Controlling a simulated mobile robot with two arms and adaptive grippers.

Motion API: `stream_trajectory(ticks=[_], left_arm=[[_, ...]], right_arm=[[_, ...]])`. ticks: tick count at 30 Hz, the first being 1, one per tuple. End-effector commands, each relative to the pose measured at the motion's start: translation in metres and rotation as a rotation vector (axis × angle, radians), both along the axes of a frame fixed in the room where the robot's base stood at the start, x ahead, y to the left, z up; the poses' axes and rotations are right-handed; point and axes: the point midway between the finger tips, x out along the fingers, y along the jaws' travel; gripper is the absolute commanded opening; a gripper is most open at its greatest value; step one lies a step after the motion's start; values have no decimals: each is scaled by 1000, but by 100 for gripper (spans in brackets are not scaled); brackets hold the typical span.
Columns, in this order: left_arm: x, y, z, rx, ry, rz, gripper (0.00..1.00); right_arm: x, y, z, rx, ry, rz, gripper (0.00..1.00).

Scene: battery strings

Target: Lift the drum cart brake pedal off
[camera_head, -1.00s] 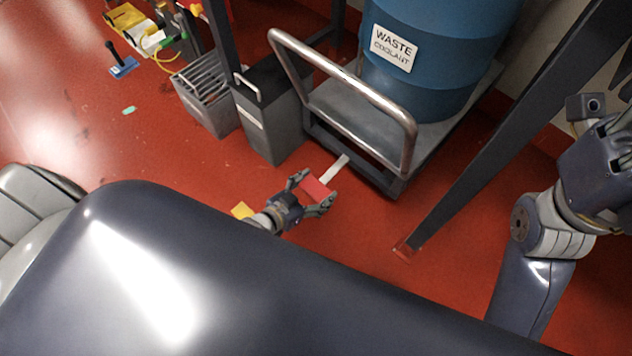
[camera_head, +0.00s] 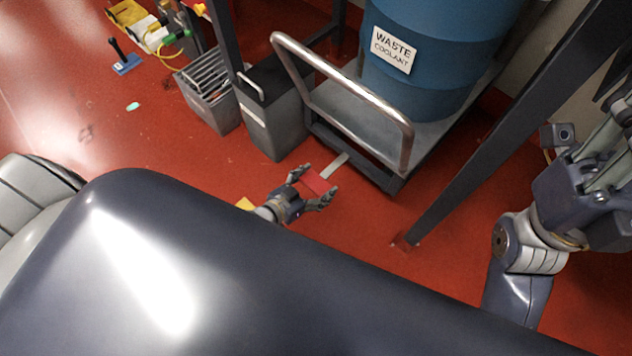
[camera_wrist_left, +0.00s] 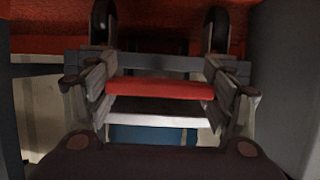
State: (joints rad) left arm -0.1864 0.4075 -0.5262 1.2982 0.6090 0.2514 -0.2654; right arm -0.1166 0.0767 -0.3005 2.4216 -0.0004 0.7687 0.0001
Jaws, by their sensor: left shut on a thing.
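The brake pedal (camera_head: 318,182) is a red plate on a pale lever (camera_head: 335,166) that runs to the low front edge of the drum cart (camera_head: 355,162). My left gripper (camera_head: 319,188) is shut on the red pedal, one finger at each side. In the left wrist view the red pedal (camera_wrist_left: 160,89) spans the gap between the fingers of my left gripper (camera_wrist_left: 160,95), with a pale strip below it. The cart has a bent metal handle and carries a blue waste coolant drum (camera_head: 420,85). My right gripper (camera_head: 605,160) is partly cut off at the right edge; its fingers are unclear.
A grey bin (camera_head: 272,125) and a slotted grey box (camera_head: 210,98) stand left of the cart. A dark slanted post (camera_head: 480,170) meets the floor on the right. A small yellow item (camera_head: 245,204) lies near my left wrist. Red floor (camera_head: 215,165) is open at left.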

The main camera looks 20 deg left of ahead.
Motion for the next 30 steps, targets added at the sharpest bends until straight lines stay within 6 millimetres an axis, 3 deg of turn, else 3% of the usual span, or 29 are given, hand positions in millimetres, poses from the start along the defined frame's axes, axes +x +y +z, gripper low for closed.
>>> stream_trajectory(ticks=[1,4,5,7,22,30], left_arm=[[5,-2,8,-9,-19,2,32],[5,-2,8,-9,-19,2,32],[5,-2,8,-9,-19,2,79],[5,-2,8,-9,-19,2,95],[-3,1,4,-4,-6,1,95],[-36,13,17,-3,-4,1,95]], right_arm=[[0,0,1,0,0,0,40],[0,0,1,0,1,0,40],[0,0,1,0,1,0,40],[1,0,0,-1,2,0,40],[0,0,0,-3,4,-1,40],[0,0,0,-2,3,0,40]])
